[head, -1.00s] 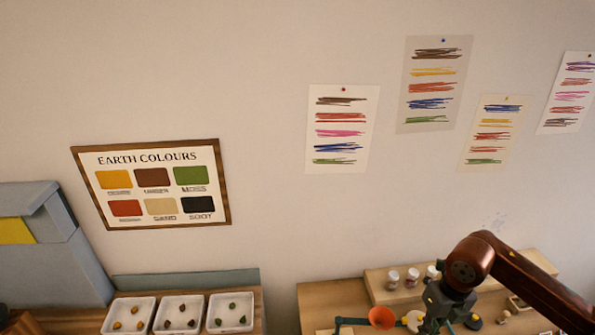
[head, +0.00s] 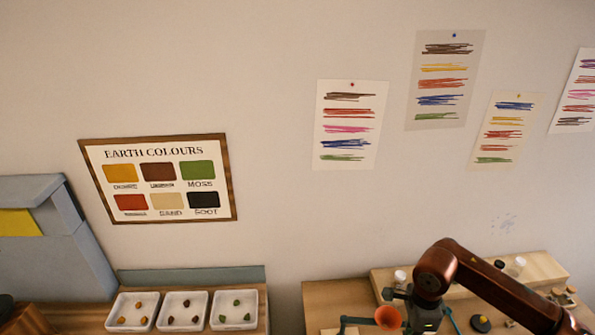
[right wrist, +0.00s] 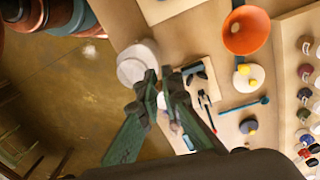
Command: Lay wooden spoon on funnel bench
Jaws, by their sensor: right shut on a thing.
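An orange funnel (head: 388,317) shows low in the head view, near my right arm. It also shows at the top of the right wrist view (right wrist: 247,30), above a wooden bench top (right wrist: 205,35). My right gripper (right wrist: 163,75) is over the edge of this bench, left of and below the funnel in the wrist view. Its fingers are close together on a small pale thing (right wrist: 163,101), mostly hidden by them. I cannot tell its full shape, and no wooden spoon is clearly visible elsewhere. My left gripper is out of view.
A white round thing (right wrist: 136,62) lies by the right fingers. White and grey discs, dark tools and several jars crowd the bench to the right in the wrist view. In the head view, three white trays (head: 183,327) of coloured lumps stand at the left.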

